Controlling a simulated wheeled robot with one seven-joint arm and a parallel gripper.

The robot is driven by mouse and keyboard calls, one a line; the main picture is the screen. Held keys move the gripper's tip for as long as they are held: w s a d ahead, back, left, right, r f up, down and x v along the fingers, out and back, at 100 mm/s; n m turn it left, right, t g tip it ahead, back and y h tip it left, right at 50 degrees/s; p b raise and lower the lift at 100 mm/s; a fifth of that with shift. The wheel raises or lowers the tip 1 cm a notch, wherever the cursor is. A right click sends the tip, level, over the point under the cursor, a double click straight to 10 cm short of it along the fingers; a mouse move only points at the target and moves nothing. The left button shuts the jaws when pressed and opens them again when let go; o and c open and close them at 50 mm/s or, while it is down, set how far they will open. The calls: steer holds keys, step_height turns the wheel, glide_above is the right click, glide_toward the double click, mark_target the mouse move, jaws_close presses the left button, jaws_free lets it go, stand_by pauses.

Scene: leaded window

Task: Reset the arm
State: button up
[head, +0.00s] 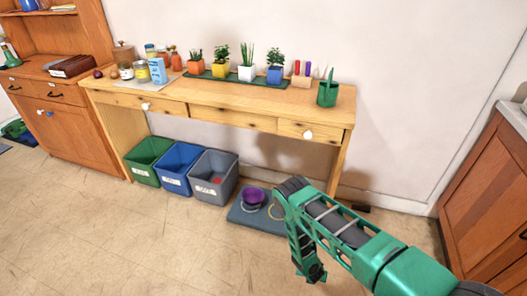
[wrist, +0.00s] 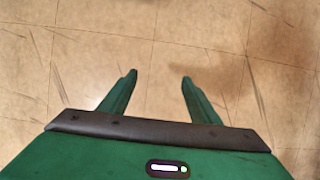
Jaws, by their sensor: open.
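My green arm reaches in from the lower right of the head view, bends at a dark elbow joint and hangs downward. My gripper (head: 313,277) is at its low end, over the tiled floor in front of the blue-grey mat. In the wrist view my gripper (wrist: 159,75) shows two green fingers spread apart with nothing between them. Bare floor tiles (wrist: 200,25) lie beneath the fingers.
A wooden table (head: 230,97) holds potted plants, jars and a green cup (head: 327,92). Green (head: 143,172), blue (head: 172,178) and grey (head: 205,190) bins stand beneath it. A mat (head: 243,217) bears a purple bowl (head: 253,199). Wooden cabinets (head: 490,190) stand right. Left-front floor is clear.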

steer(key=w+d+r+m+h, duration=0.15)
steer(key=w+r+m, duration=0.35)
steer(key=w+r, duration=0.6)
steer(key=d+r+m+g, duration=0.1)
steer(key=d+r+m, duration=0.35)
steer(key=r, duration=0.75)
steer(key=d+r+m+g, duration=0.1)
steer(key=d+r+m, duration=0.35)
steer(key=r, duration=0.75)
steer(key=d+r+m, duration=0.4)
steer(key=r+m, duration=0.1)
steer(key=r, duration=0.7)
steer(key=s+d+r+m+g, duration=0.1)
steer(key=s+d+r+m, duration=0.3)
steer(key=s+r, duration=0.5)
steer(key=s+d+r+m+g, duration=0.1)
steer(key=s+d+r+m, duration=0.2)
steer(key=s+r+m, duration=0.55)
steer(key=s+a+r+m+y, duration=0.1)
steer(key=s+r+m, duration=0.2)
steer(key=s+r, duration=0.3)
steer(key=s+a+r+m+y, duration=0.1)
steer(key=s+r+m, duration=0.3)
steer(key=s, duration=1)
step_height(320, 180, up, 2)
steer(key=shift+s+a+r+y, duration=0.1)
steer(key=shift+s+a+y, duration=0.3)
steer(key=shift+y, duration=0.15)
